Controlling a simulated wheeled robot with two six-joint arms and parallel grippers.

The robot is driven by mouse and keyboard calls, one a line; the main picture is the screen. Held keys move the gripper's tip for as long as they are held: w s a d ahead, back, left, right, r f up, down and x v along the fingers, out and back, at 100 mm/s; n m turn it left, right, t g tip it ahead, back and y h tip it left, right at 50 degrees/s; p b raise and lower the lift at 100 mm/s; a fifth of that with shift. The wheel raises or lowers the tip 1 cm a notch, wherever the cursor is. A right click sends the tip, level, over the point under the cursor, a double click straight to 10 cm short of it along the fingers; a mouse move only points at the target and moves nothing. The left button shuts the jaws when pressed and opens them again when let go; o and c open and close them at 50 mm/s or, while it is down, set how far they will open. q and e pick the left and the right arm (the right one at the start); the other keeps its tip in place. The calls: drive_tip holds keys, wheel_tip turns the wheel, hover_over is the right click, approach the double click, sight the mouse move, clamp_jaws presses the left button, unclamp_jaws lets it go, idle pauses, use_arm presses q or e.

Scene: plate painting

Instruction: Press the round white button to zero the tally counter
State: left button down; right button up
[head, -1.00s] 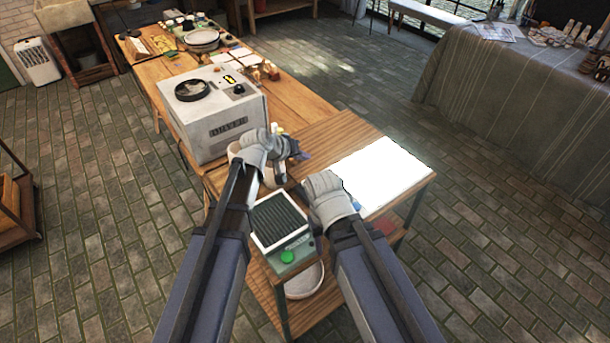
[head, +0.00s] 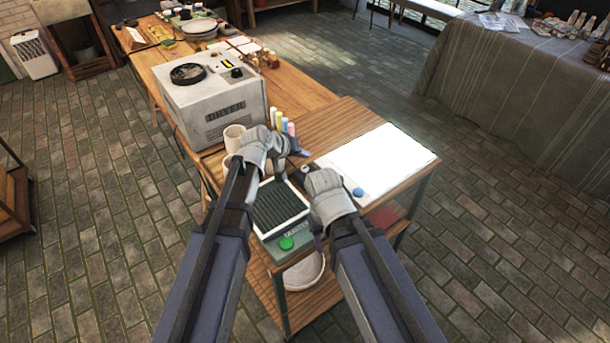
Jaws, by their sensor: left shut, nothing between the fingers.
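I cannot clearly make out a tally counter or a round white button. A small pale and dark item (head: 305,170) sits on the cart top between my grippers, too small to identify. My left gripper (head: 290,160) is shut and empty, above the cart near the colored bottles. My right gripper (head: 319,224) is beside the ribbed green device (head: 280,204); its fingers are mostly hidden behind its grey housing. A round green button (head: 286,243) shows at the front of that device.
A white dryer box (head: 220,100) stands at the left on the wooden bench. Cups (head: 233,137) and colored bottles (head: 284,124) stand behind my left gripper. A bright white panel (head: 378,160) lies at the right, with a blue round thing (head: 358,192) at its edge.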

sight(303, 172)
use_arm(q)
drive_tip(key=shift+f+b, duration=0.85)
drive_tip(key=shift+f, duration=0.55)
use_arm(e)
drive_tip(key=shift+f, duration=1.4)
use_arm(q)
drive_tip(key=shift+f, duration=0.1)
use_arm(e)
drive_tip(key=shift+f, duration=0.1)
use_arm(q)
drive_tip(key=shift+f+b, duration=0.3)
drive_tip(key=shift+b, duration=0.1)
use_arm(e)
drive_tip(key=shift+f, duration=0.3)
use_arm(q)
drive_tip(key=shift+f+b, duration=0.4)
drive_tip(key=shift+b, duration=0.05)
use_arm(e)
drive_tip(key=shift+f, duration=0.45)
use_arm(q)
drive_tip(key=shift+r, duration=0.1)
use_arm(e)
drive_tip(key=shift+r, duration=0.1)
use_arm(q)
drive_tip(key=shift+r+p, duration=0.75)
drive_tip(key=shift+p, duration=0.1)
use_arm(e)
drive_tip(key=shift+r, duration=0.75)
